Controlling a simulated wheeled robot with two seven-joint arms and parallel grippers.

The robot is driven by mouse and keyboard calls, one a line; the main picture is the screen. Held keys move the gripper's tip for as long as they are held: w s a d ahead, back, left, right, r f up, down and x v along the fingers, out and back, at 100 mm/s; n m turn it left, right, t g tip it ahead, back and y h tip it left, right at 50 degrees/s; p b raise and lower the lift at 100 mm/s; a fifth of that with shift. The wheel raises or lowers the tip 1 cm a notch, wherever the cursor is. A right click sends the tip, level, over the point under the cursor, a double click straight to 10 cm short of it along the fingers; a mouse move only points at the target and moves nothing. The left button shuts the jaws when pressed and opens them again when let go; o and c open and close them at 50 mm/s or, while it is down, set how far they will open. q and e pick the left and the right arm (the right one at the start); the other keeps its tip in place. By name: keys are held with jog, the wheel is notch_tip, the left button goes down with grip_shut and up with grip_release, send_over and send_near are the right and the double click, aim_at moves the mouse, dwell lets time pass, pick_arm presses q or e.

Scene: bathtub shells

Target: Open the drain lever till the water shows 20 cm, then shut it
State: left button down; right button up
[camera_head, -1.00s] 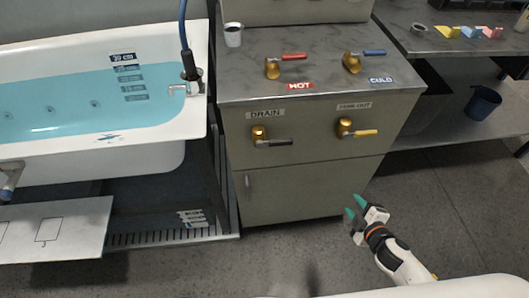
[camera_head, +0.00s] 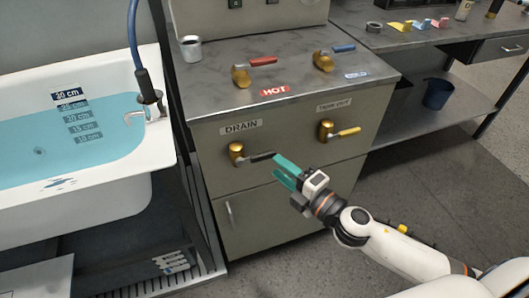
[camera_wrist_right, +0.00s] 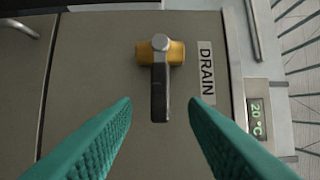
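The drain lever, a brass valve (camera_head: 237,152) with a black handle (camera_head: 262,157), sits on the cabinet front under the DRAIN label (camera_head: 241,126). Its handle points right, roughly level. My right gripper (camera_head: 286,170) is just right of the handle end. In the right wrist view the gripper (camera_wrist_right: 160,112) is open, with the black handle (camera_wrist_right: 160,95) seen between its teal fingers, apart from both. The tub water (camera_head: 40,142) stands below the 30 cm mark (camera_head: 65,94); the lower marks look under water. My left gripper is out of view.
A second front valve with a yellow handle (camera_head: 348,131) is to the right. A display (camera_wrist_right: 257,118) reads 20 °C. The floor before the cabinet is clear.

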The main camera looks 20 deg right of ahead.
aim_at(267, 157)
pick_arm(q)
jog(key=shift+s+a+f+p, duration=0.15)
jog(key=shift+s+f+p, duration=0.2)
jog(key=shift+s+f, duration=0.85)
pick_arm(e)
jog(key=shift+x, duration=3.2)
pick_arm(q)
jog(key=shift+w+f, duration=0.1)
pick_arm(e)
jog(key=shift+c, duration=0.3)
grip_shut()
